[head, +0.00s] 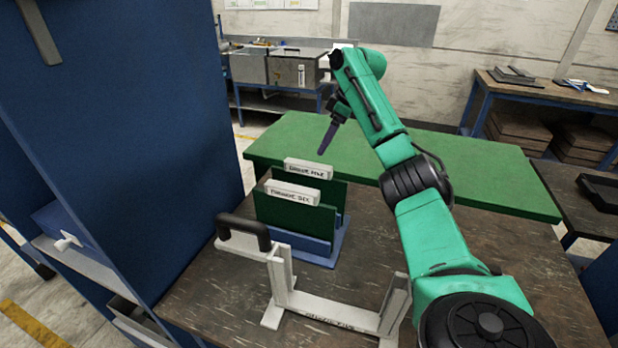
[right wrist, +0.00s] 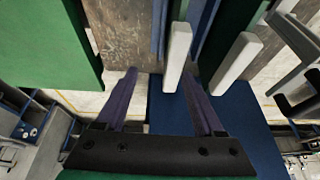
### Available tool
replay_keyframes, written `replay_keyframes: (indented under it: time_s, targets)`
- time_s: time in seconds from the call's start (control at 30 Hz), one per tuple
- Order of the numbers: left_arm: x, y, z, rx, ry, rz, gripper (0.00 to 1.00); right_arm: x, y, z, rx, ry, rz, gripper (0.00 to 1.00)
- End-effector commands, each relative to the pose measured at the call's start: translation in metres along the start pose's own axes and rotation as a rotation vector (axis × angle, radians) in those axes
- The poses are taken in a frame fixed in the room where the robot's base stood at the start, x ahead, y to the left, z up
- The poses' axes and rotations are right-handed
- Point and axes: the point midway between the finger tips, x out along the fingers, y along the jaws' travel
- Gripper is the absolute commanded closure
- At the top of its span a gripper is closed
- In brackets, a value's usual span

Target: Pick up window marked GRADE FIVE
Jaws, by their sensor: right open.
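The window marked GRADE FIVE is a dark green panel (head: 335,190) with a white label bar (head: 308,168) on top. It stands upright in a blue rack (head: 330,257), behind a similar panel whose label (head: 292,192) ends in SIX. My right gripper (head: 325,150) is above and just behind the GRADE FIVE bar, fingers pointing down, apart from it. In the right wrist view the open fingers (right wrist: 160,73) are empty; a white bar (right wrist: 178,55) shows beyond them near one fingertip, and a second bar (right wrist: 237,58) lies to its right. My left gripper is not seen.
A white U-shaped stand (head: 335,310) with two uprights is on the worn dark table in front of the rack. A black handle (head: 245,230) is left of it. A tall blue panel (head: 120,130) blocks the left.

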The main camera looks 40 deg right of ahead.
Motion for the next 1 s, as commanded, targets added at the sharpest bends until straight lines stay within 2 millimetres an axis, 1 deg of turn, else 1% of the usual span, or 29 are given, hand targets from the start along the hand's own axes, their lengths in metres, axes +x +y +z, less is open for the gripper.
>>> replay_keyframes:
  time_s: [0.07,0.13,0.3,0.4,0.5,0.57,0.63,0.7,0.8,0.97,1.0]
  targets:
    - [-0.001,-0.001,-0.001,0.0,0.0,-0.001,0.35,0.01,0.0,0.0,0.0,-0.003,0.0,0.3]
    - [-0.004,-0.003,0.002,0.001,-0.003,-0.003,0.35,0.027,-0.001,0.001,0.0,-0.006,-0.002,0.3]
    - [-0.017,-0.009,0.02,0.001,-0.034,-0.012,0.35,0.069,-0.001,0.0,0.0,-0.005,-0.003,0.3]
    - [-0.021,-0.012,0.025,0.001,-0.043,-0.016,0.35,0.085,-0.001,-0.001,0.0,-0.001,-0.001,0.3]
    - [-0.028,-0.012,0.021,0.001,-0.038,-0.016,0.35,0.097,-0.002,0.0,-0.001,-0.004,-0.002,0.3]
    - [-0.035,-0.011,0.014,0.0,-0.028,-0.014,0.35,0.106,-0.004,0.001,0.0,-0.005,-0.003,0.3]
    - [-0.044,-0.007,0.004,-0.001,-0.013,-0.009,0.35,0.12,-0.007,0.003,0.0,-0.005,-0.004,0.3]
    - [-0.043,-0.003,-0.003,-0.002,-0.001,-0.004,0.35,0.134,-0.006,0.002,0.001,-0.001,-0.004,0.3]
    - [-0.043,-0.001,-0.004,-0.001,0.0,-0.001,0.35,0.142,-0.005,0.003,-0.001,0.0,0.0,0.3]
    - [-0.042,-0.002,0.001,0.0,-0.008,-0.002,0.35,0.143,-0.005,0.003,-0.001,0.0,0.001,0.3]
    - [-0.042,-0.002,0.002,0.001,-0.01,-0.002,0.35,0.143,-0.005,0.003,-0.001,0.0,0.001,0.45]
